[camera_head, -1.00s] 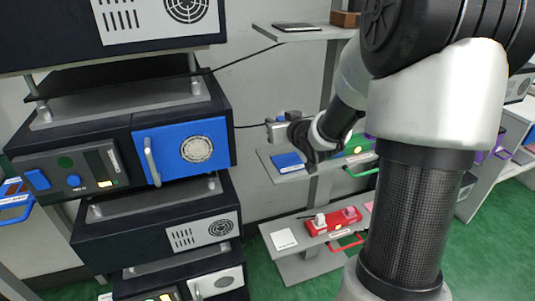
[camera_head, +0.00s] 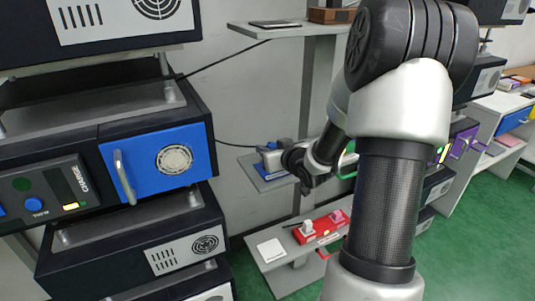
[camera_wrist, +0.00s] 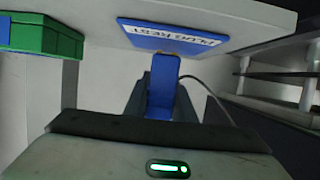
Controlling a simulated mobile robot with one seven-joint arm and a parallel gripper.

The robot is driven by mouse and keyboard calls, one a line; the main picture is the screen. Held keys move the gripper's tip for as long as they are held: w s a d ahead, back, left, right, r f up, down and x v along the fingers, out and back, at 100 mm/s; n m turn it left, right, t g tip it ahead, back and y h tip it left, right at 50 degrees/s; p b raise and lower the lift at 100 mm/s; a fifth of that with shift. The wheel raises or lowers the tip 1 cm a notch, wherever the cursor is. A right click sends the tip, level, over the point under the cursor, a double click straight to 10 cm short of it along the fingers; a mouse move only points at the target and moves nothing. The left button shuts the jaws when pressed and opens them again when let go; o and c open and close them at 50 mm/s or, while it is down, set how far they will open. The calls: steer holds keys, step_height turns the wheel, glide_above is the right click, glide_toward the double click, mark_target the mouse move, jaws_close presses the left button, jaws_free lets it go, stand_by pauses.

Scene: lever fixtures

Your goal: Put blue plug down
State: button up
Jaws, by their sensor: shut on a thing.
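The blue plug (camera_head: 271,146) is in my gripper (camera_head: 280,152), low over the shelf beside the rack; a black cord runs from it to the left. In the wrist view the blue plug (camera_wrist: 163,88) shows between the two dark fingers of my gripper (camera_wrist: 162,98), which is shut on it. The blue pad labelled "PLUG REST" (camera_wrist: 172,36) lies on the grey shelf just beyond the plug. In the head view the pad (camera_head: 270,174) is partly hidden under my gripper. I cannot tell whether the plug touches the pad.
A rack with a blue-doored unit (camera_head: 160,160) stands at left. A green fixture (camera_wrist: 40,36) shares the shelf with the pad. A lower shelf holds a red power strip (camera_head: 322,227) and a white pad (camera_head: 271,250). An upper shelf (camera_head: 270,30) is above.

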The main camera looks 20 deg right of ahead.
steer(key=shift+f, duration=0.2)
steer(key=shift+f, duration=0.25)
steer(key=o, duration=1.1)
steer(key=shift+r, duration=0.1)
steer(key=shift+c, duration=0.2)
steer(key=shift+r, duration=0.1)
steer(key=shift+r, duration=0.2)
steer(key=p+v, duration=0.3)
steer(key=v, duration=0.9)
steer(key=shift+f, duration=0.15)
